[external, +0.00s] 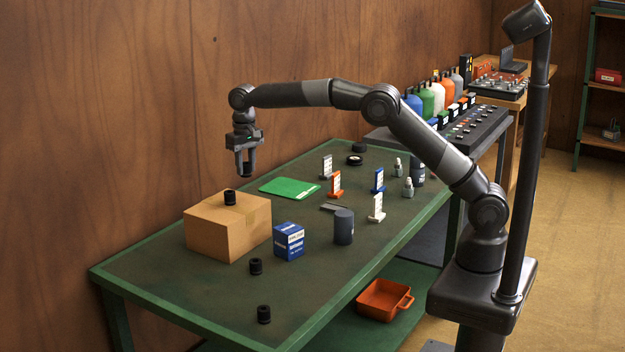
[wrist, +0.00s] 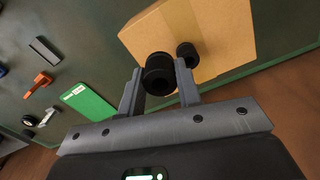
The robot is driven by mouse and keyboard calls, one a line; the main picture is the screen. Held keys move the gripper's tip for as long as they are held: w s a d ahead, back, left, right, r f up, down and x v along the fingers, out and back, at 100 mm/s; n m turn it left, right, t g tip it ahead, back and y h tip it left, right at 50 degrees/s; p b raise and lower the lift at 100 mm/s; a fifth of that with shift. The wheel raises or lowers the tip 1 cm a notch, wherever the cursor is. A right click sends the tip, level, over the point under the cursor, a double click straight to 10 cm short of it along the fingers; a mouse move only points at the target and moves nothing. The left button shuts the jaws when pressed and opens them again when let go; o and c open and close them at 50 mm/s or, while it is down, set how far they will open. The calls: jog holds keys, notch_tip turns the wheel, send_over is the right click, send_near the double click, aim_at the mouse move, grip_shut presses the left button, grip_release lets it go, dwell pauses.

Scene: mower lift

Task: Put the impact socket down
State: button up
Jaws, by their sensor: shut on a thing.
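My gripper (external: 246,168) hangs above the table behind the cardboard box (external: 222,238), pointing down. In the wrist view my gripper (wrist: 159,78) is shut on a black impact socket (wrist: 158,66), held between the fingertips.
A blue-and-white carton (external: 289,241) and a dark grey cylinder (external: 344,227) stand right of the box. A green sheet (external: 289,188) lies behind it. Several small stands and bottles fill the table's far part. The table's front left is mostly clear. An orange bin (external: 383,300) sits below.

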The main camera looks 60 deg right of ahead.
send_over(228, 212)
notch_tip(228, 212, down, 5)
jog(key=shift+w+d, duration=0.1)
jog(key=shift+f, duration=2)
jog(key=shift+f, duration=0.1)
jog(key=o, duration=1)
notch_tip(228, 212, up, 12)
jog(key=shift+r, duration=0.2)
